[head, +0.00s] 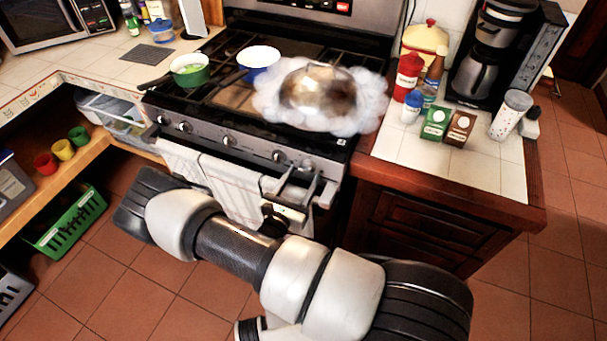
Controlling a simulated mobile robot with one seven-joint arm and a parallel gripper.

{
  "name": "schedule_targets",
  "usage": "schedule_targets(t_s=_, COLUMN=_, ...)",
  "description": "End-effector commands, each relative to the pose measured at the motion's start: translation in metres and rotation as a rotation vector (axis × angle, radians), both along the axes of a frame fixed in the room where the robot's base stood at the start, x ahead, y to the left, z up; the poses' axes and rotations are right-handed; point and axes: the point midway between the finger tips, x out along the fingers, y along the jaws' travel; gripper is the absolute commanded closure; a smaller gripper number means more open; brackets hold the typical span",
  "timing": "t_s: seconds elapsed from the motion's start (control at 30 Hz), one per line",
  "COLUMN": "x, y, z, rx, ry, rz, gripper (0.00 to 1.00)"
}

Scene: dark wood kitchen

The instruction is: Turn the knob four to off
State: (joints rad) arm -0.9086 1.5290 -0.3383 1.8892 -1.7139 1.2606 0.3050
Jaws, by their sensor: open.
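The stove's front panel (245,146) carries a row of several knobs. Counting from the left, knob four appears to be the knob (279,156) on the right part of the panel. Another knob (307,165) is just to its right, near the gripper's fingers. My gripper (304,178) is open in front of the right end of the panel, just below these knobs. I cannot tell whether a finger touches a knob, and the knobs' settings are too small to read.
A steaming, dome-shaped metal pot (318,92) is on the right burners. A green pan (189,70) and a blue pot (258,62) stand to its left. Towels (228,186) hang from the oven handle. Jars and boxes stand on the right counter (480,165).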

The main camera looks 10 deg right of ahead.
Motion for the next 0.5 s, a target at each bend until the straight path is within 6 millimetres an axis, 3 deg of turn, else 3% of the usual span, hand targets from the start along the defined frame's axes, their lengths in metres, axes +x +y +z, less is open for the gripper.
schedule_targets(t_s=0.2, x=0.0115, y=-0.0091, z=-0.0004, rx=-0.001, ry=0.002, rz=0.0, gripper=0.46)
schedule_targets(t_s=0.47, x=0.0123, y=-0.0093, z=-0.0003, rx=0.0, ry=0.001, rz=0.0, gripper=0.46)
schedule_targets(t_s=0.5, x=0.0123, y=-0.0093, z=-0.0003, rx=0.0, ry=0.001, rz=0.0, gripper=0.52)
